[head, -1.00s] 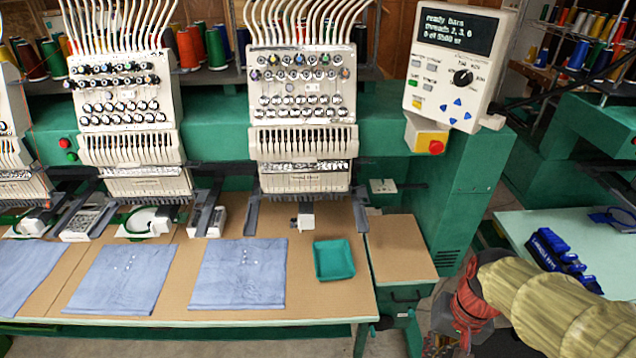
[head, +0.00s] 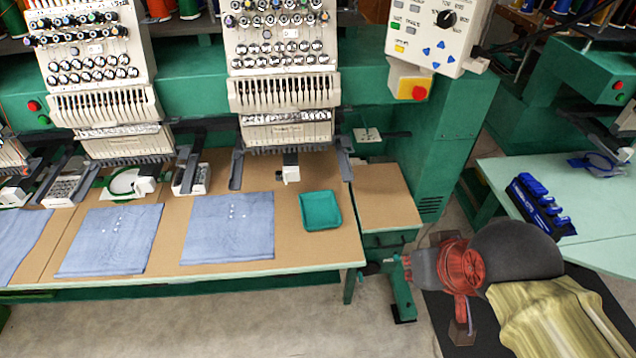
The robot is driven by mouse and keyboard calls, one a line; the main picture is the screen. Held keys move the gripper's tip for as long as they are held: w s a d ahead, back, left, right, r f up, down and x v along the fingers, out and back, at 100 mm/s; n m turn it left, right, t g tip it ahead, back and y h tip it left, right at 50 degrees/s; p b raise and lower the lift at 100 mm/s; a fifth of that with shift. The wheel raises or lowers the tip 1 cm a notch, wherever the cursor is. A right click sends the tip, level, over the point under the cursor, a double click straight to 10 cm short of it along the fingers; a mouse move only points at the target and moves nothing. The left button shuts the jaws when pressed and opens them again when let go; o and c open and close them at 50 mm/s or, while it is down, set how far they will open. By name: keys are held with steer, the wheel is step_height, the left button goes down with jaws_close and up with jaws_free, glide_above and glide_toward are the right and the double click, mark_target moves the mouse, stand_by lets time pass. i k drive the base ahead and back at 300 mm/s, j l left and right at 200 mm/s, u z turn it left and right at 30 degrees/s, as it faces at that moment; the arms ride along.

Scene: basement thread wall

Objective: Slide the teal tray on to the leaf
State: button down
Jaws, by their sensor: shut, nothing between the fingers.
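The teal tray (head: 321,211) is a shallow square tray. It lies flat and looks empty on the brown worktop (head: 290,245), near its right end. The leaf (head: 384,197) is a smaller brown panel just right of the worktop, with a seam or edge between them. The tray is wholly on the worktop side, apart from the leaf. My gripper (head: 407,268) is in front of and below the leaf, at the end of my red-wrapped wrist. It is shut and empty, touching neither tray nor leaf. Its fingertips are small and partly unclear in the head view.
Folded blue cloths (head: 228,228) lie left of the tray. Embroidery heads (head: 285,90) stand over the back of the worktop, and a green machine column (head: 440,140) rises behind the leaf. A control panel (head: 440,35) hangs above. A pale table (head: 500,180) with blue items stands right.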

mark_target(319, 209)
steer(key=i+j, duration=0.2)
steer(key=i, duration=0.4)
steer(key=i+u, duration=0.15)
steer(key=u, duration=0.3)
steer(key=i+u, duration=0.1)
steer(key=u, duration=0.3)
steer(key=i+u, duration=0.15)
steer(key=u, duration=0.75)
